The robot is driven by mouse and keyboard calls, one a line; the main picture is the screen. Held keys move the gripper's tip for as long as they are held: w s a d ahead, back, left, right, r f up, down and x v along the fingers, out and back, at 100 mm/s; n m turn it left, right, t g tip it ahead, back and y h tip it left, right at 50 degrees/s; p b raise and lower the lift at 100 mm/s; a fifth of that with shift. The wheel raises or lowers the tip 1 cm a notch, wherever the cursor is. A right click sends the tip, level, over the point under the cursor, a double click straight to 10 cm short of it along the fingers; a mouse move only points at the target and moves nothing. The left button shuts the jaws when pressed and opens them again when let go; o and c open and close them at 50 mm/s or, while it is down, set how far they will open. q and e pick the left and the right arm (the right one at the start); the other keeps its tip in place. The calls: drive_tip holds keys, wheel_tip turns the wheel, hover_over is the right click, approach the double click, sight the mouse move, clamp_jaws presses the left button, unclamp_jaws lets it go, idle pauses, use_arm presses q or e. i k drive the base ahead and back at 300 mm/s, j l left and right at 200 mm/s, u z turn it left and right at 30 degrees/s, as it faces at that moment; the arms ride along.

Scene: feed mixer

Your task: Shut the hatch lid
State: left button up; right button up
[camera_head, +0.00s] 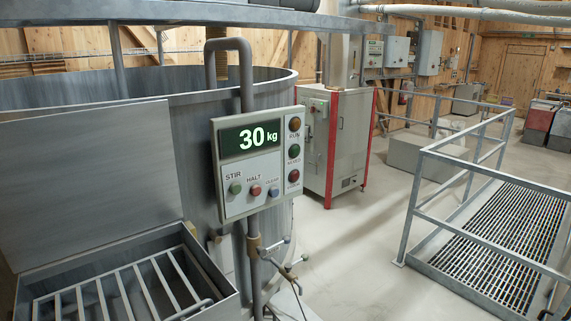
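The hatch lid (90,180) is a flat grey metal plate at the left in the head view. It stands open, raised and tilted back at the rear of the hatch box. The hatch box (213,270) is a grey metal frame at the bottom left, and its opening is uncovered. A grate of parallel bars (120,292) lies inside the box. A bent rod, perhaps a handle, lies near the grate's right end. The lower part of the box is cut off by the picture edge. Neither of my grippers is in view.
A control panel (262,165) reading 30 kg stands on a post (247,85) right of the lid. The round mixer tank (192,140) rises behind the lid. A red-edged cabinet (345,150) stands further back. Railings (463,165) surround a floor grating at right. Open floor (365,255) lies between.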

sight(71, 183)
drive_tip(key=l+u, duration=0.15)
drive_tip(key=u, duration=0.7)
drive_tip(key=j+u, duration=0.15)
drive_tip(key=u, duration=0.25)
drive_tip(key=l+u, duration=0.2)
drive_tip(key=l, duration=0.1)
